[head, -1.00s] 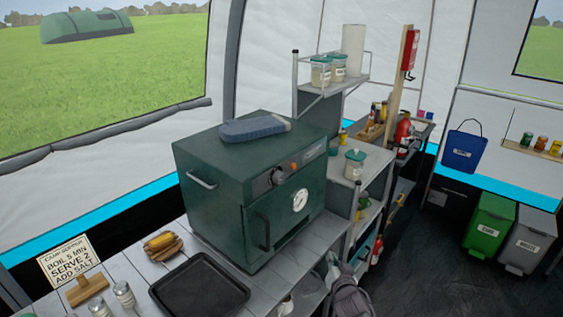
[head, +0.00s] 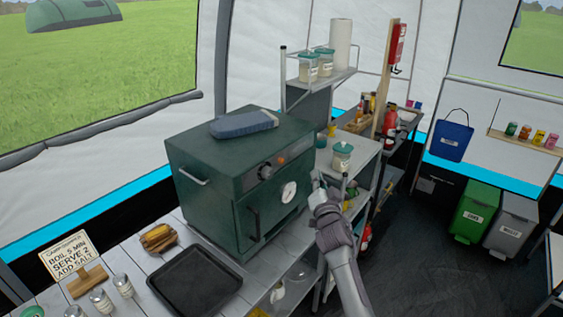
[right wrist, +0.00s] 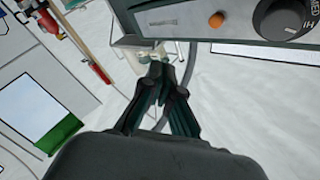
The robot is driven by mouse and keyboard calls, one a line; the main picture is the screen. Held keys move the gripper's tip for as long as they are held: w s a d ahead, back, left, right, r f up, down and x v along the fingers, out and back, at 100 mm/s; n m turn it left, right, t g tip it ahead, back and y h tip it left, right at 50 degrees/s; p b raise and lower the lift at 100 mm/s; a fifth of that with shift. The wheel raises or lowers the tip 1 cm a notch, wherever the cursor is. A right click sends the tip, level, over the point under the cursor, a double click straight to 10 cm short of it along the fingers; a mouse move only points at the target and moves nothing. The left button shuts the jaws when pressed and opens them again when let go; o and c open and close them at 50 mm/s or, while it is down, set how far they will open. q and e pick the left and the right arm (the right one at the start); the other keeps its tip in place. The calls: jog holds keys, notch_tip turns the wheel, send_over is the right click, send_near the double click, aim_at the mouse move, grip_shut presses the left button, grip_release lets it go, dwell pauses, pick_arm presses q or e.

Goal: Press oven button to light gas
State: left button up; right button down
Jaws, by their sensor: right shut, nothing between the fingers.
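The dark green oven (head: 215,195) stands on the grey slatted counter in the head view. Its front has a black knob (head: 266,171), a small orange button (head: 281,160), a round dial and a door handle. In the right wrist view the orange button (right wrist: 216,20) and the black knob (right wrist: 282,22) show at the top right. My right gripper (head: 320,184) is shut and empty, just right of the oven front. It also shows in the right wrist view (right wrist: 160,72), below and left of the button and apart from it. My left gripper is not in view.
A blue folded cloth or mitt (head: 243,124) lies on the oven top. A black tray (head: 232,285), a sign (head: 70,257) and shakers are on the counter. Shelves with jars (head: 342,156) stand right of the oven. The floor to the right is mostly clear.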

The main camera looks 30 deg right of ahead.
aim_at(281, 161)
jog(key=w+a+b, duration=0.3)
jog(key=w+b, duration=0.2)
jog(key=w, duration=0.3)
jog(key=shift+a, duration=0.2)
jog(key=shift+w+b, duration=0.1)
jog(key=shift+b, duration=0.25)
dwell(1.1)
jog(key=shift+w+a+b, duration=0.2)
jog(key=shift+w+b, duration=0.1)
jog(key=shift+w, duration=0.05)
